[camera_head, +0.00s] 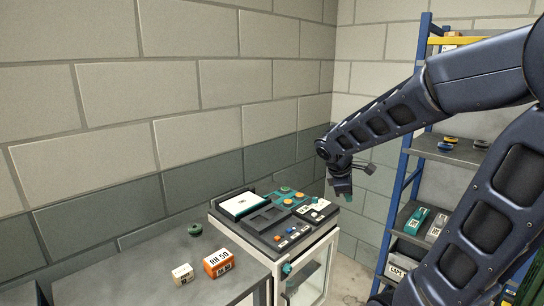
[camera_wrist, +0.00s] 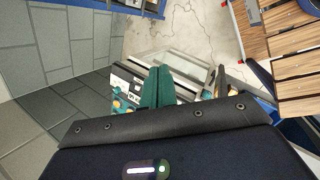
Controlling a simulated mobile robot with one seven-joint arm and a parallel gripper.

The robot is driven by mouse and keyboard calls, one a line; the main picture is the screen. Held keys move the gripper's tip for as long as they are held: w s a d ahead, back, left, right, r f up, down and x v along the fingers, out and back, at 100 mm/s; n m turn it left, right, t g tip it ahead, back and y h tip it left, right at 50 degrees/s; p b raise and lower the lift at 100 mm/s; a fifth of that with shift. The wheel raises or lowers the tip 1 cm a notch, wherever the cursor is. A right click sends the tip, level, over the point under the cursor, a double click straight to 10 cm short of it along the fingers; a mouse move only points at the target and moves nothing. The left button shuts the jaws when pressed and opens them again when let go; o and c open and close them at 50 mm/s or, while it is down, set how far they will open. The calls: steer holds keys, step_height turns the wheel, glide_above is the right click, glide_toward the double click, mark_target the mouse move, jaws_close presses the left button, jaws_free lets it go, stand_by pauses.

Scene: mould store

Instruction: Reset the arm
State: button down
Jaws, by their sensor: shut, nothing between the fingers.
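My gripper (camera_head: 342,190) hangs at the end of my arm, above and just behind the right end of the machine. Its fingers are shut with nothing between them. In the wrist view the teal fingers (camera_wrist: 156,88) lie side by side and point away over the machine and the floor. My arm reaches in from the right side of the head view, with its wrist bent down.
A machine (camera_head: 262,222) with a control panel stands on a glass-fronted cabinet (camera_head: 314,274). Left of it, a grey table (camera_head: 140,282) bears an orange box (camera_head: 217,264), a small pale box (camera_head: 182,274) and a green round item (camera_head: 195,230). A blue-framed shelf (camera_head: 404,180) stands behind my arm.

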steer(key=s+d+r+m+y, duration=0.2)
steer(key=s+m, duration=0.3)
steer(key=m, duration=0.2)
steer(key=s+d+r+m+t+y, duration=0.1)
steer(key=s+d+r+m+y, duration=0.1)
steer(key=s+m, duration=0.4)
steer(key=shift+d+r+m, duration=0.15)
steer(key=shift+r+m, duration=0.65)
steer(key=shift+m, duration=0.1)
stand_by(0.4)
